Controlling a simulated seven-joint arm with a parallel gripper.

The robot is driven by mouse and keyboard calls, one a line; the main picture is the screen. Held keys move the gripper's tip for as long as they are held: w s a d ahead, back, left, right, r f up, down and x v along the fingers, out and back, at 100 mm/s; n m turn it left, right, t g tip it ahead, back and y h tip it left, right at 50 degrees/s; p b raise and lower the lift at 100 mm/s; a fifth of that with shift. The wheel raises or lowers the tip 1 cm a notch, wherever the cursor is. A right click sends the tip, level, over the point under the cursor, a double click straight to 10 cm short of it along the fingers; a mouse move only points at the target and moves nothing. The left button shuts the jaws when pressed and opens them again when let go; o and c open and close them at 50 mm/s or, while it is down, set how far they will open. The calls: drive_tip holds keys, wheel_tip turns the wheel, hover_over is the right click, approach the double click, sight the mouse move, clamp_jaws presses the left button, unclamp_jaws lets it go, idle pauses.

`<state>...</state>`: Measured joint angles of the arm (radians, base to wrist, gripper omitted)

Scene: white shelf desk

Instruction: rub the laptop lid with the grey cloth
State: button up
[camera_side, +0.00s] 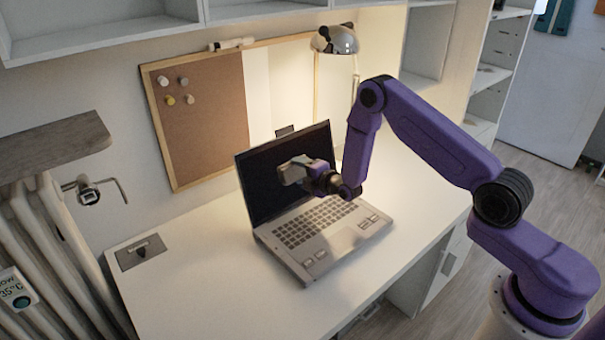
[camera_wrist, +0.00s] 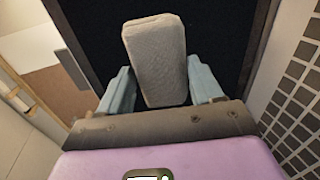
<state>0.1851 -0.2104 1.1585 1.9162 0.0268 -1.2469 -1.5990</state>
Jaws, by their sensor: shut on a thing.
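The laptop stands open on the white desk, with its dark screen (camera_side: 262,178) upright and its keyboard (camera_side: 315,222) facing up. My gripper (camera_side: 300,173) is in front of the screen, above the keyboard, and is shut on the grey cloth (camera_side: 292,170). In the wrist view the cloth (camera_wrist: 157,60) is a pale grey, folded block between the two light blue fingers (camera_wrist: 160,90), and the dark screen (camera_wrist: 222,40) lies behind it. I cannot tell whether the cloth touches the screen. The outer back of the lid is hidden in the side view.
A corkboard (camera_side: 202,118) with several pins leans on the wall behind. A lamp (camera_side: 337,40) stands behind the laptop. A small grey plate (camera_side: 140,252) is at the desk's left end. The desk front left of the laptop (camera_side: 210,290) is clear.

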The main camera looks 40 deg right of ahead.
drive_tip(key=shift+d, duration=2)
drive_tip(key=shift+w+a, duration=0.1)
drive_tip(key=shift+a, duration=0.05)
drive_tip(key=shift+w+a, duration=0.1)
drive_tip(key=shift+a, duration=1.85)
drive_tip(key=v, duration=0.6)
drive_tip(key=shift+d, duration=0.1)
drive_tip(key=shift+v, duration=1.55)
drive_tip(key=shift+f, duration=0.1)
